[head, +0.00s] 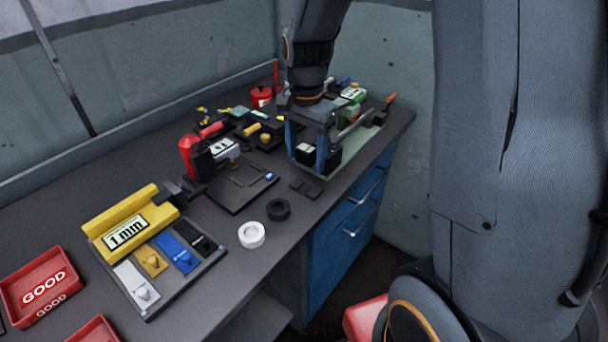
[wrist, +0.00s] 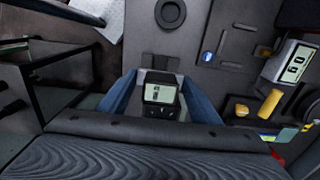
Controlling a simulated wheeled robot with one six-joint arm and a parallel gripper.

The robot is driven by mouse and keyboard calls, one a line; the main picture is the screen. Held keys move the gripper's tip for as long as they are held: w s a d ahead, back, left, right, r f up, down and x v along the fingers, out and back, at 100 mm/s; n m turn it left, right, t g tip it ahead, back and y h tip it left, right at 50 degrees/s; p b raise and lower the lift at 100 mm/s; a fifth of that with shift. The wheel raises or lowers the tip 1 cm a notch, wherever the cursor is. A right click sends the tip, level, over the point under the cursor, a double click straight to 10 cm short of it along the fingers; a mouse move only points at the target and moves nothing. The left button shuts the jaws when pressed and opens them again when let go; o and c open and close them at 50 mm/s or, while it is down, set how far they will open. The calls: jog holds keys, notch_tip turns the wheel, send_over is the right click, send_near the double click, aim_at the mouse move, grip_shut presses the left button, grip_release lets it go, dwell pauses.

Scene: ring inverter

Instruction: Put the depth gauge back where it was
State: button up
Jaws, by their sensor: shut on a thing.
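My gripper (head: 307,157), with blue fingers, points down over the right part of the bench. It is shut on the depth gauge (head: 305,150), a small black device with a pale display. In the wrist view the depth gauge (wrist: 160,93) sits between the two finger ends of the gripper (wrist: 160,88), display facing the camera. A small flat black block (head: 306,188) lies on the bench just in front of it; it also shows just beyond the gauge in the wrist view (wrist: 160,62). I cannot tell whether the gauge touches the surface below.
A pale green tray (head: 363,138) with tools lies beside the gripper. A black ring (head: 278,209) and a white ring (head: 252,235) lie in front. A dark plate (head: 240,194), a yellow "1 min" stand (head: 128,228) and a red GOOD tray (head: 42,287) are to the left.

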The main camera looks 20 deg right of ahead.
aim_at(306, 149)
jog(key=shift+f+p, duration=0.65)
jog(key=shift+f, duration=2.9)
jog(key=shift+f, duration=0.15)
jog(key=o, duration=1.4)
jog(key=shift+s, duration=0.1)
jog(key=shift+c, duration=0.2)
notch_tip(306, 149, up, 11)
jog(key=shift+f+b, duration=0.1)
jog(key=shift+b, duration=0.75)
jog(key=shift+r, duration=0.65)
jog(key=s+f+n+t, duration=0.1)
jog(key=s+f+n, duration=0.4)
jog(key=s+n, duration=0.6)
jog(key=shift+s, duration=1)
jog(key=shift+a, duration=0.1)
